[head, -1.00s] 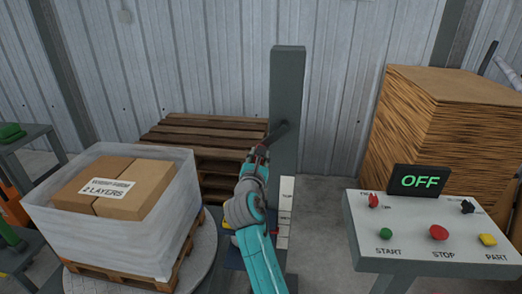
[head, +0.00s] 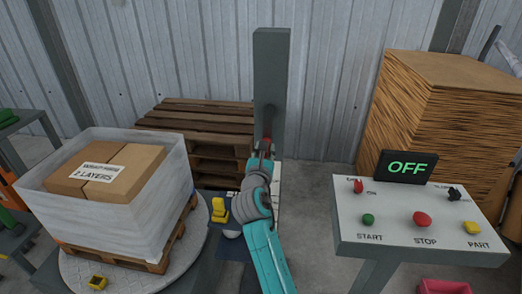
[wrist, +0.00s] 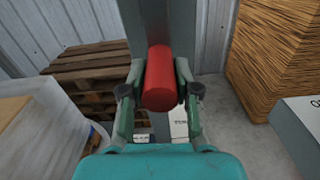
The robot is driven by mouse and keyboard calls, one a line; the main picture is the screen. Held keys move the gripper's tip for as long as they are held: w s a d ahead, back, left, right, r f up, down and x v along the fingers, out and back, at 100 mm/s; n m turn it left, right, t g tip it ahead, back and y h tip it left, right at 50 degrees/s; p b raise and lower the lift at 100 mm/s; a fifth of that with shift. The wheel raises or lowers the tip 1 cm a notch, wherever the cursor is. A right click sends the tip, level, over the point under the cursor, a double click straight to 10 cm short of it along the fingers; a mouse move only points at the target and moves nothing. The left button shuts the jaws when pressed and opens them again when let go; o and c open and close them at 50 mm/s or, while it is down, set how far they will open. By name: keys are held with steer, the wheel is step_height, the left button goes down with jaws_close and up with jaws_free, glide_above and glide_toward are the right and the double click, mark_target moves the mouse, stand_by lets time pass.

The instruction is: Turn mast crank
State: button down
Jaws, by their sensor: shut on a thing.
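The mast (head: 271,75) is a grey upright post in the middle of the head view. Its dark crank arm (head: 268,117) hangs about straight down from a hub on the post's front. The crank's red grip (wrist: 160,70) is a cylinder, large in the wrist view, between my two fingers. My gripper (head: 263,149) is shut on this grip, with one finger on each side of it. In the head view my gripper and arm cover most of the grip and the lower mast.
A wrapped pallet load (head: 110,185) stands on a round turntable (head: 75,270) at left. Wooden pallets (head: 200,115) lie behind. A control panel (head: 420,210) stands at right, its display (head: 403,167) reading OFF. Stacked brown sheets (head: 440,100) stand behind it.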

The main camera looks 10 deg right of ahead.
steer(key=shift+d, duration=0.35)
steer(key=c, duration=0.8)
jaws_free()
steer(key=shift+s+d, duration=0.1)
steer(key=shift+c, duration=0.2)
steer(key=shift+s+a, duration=0.4)
steer(key=shift+s, duration=0.05)
steer(key=v, duration=1.1)
steer(key=shift+d, duration=0.15)
steer(key=shift+f, duration=0.1)
